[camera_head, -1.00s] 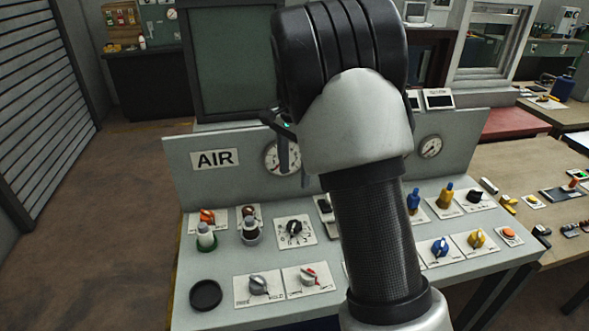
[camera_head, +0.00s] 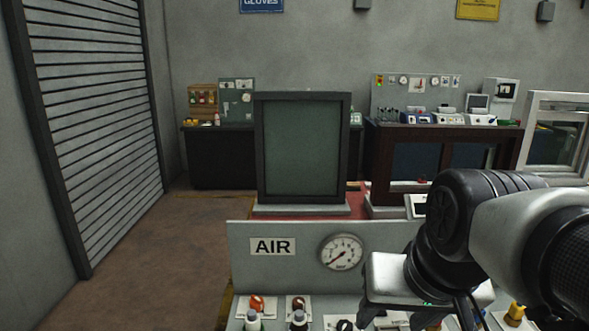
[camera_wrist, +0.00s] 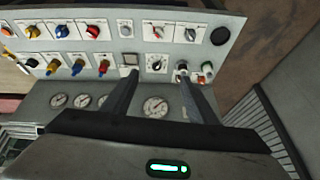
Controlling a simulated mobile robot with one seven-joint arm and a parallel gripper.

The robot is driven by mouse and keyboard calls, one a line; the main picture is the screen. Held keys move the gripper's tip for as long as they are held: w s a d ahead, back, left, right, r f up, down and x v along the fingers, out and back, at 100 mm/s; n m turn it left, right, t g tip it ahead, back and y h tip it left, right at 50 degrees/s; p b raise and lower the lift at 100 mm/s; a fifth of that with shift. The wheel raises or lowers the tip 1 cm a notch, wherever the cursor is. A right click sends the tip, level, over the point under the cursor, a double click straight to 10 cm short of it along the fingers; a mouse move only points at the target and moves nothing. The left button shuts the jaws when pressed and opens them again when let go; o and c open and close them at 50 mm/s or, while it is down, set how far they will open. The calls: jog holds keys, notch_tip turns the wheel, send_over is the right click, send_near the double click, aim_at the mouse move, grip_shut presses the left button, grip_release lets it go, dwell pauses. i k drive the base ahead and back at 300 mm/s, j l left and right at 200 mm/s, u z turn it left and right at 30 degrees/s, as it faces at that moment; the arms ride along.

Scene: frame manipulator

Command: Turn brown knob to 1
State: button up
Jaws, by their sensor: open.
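The brown knob (camera_head: 298,303) is on a white plate near the lower edge of the head view, behind a white-capped dark part. An orange-red knob (camera_head: 257,303) is to its left. In the wrist view the panel appears upside down, and the brown knob seems hidden by the right finger. The tips of my gripper (camera_wrist: 158,76) are apart and hold nothing. They lie in the picture on either side of a black dial (camera_wrist: 156,64). I cannot tell the tips' height above the panel. The brown knob's markings are too small to read.
An upright board with an AIR label (camera_head: 273,247) and a round gauge (camera_head: 342,251) stands behind the knobs. Several blue, yellow and red knobs fill the panel's other end in the wrist view. Open floor (camera_head: 150,270) is at the left.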

aim_at(298, 303)
jog(key=u, duration=0.35)
jog(key=k+j+z, duration=0.15)
jog(key=j, duration=0.25)
jog(key=k+j+z, duration=0.2)
jog(key=i+j, duration=0.15)
jog(key=j, duration=0.2)
jog(key=i+j, duration=0.15)
jog(key=j, duration=0.25)
